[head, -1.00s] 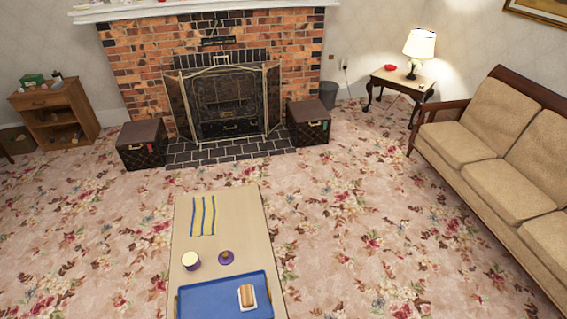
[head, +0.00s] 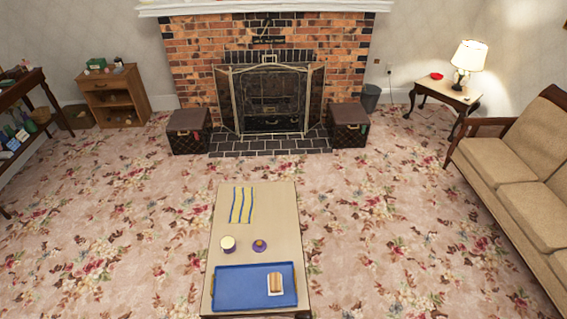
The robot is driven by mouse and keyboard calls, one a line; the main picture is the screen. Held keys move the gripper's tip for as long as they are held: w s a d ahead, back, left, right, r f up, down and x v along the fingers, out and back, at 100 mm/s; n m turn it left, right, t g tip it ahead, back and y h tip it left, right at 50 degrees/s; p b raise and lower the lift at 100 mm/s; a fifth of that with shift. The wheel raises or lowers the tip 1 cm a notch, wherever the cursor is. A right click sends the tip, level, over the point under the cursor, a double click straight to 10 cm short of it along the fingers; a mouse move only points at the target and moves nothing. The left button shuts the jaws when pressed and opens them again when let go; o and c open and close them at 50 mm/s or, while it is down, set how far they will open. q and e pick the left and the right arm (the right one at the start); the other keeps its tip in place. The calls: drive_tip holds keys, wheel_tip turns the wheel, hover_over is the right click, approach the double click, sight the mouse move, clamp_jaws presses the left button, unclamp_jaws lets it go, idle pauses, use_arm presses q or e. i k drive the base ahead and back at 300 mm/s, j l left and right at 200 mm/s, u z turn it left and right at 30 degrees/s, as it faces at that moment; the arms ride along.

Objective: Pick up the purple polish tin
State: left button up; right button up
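Neither of my grippers shows in the head view.
A blue tray (head: 240,289) with a food item on a white plate (head: 275,284) covers the table's near end. A yellow-and-blue striped cloth (head: 241,205) lies at the far end. A sofa (head: 520,170) stands right. Floral carpet around the table is clear.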

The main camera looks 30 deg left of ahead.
sight(228, 243)
drive_tip(key=u, duration=1.55)
drive_tip(key=i, duration=0.05)
